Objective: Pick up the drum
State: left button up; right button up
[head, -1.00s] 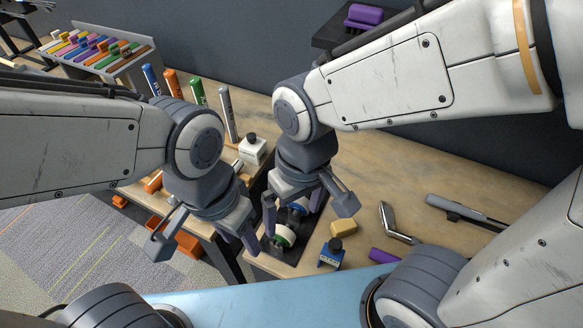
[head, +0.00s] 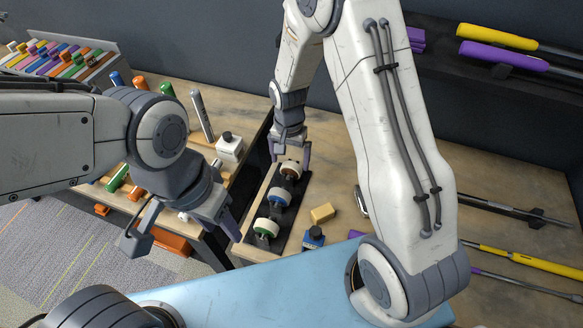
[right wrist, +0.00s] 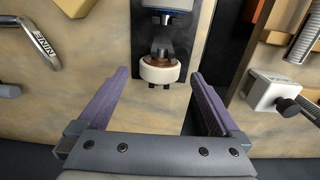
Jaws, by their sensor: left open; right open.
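Three white drum-like rolls stand in a row on a black tray (head: 287,222): one with a green core (head: 265,229), one blue (head: 279,197), one brown (head: 291,170). I cannot tell which is meant by the drum. My right gripper (head: 289,154) is open and empty at the brown-cored roll, at the tray's far end. In the right wrist view, this roll (right wrist: 159,72) lies between and just beyond the open fingers (right wrist: 160,85). My left gripper (head: 180,238) is open and empty, left of the tray, over the table's near edge.
A yellow block (head: 322,213) and a blue bottle (head: 313,238) stand right of the tray. Clubs (head: 515,260) lie at right.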

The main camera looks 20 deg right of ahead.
aim_at(290, 166)
jog(key=shift+f+p, duration=0.5)
jog(key=shift+f, duration=0.05)
notch_tip(290, 166, down, 3)
jog(key=shift+f+p, duration=0.1)
jog(key=shift+p, duration=0.65)
jog(key=shift+f, duration=0.5)
jog(key=c, duration=0.8)
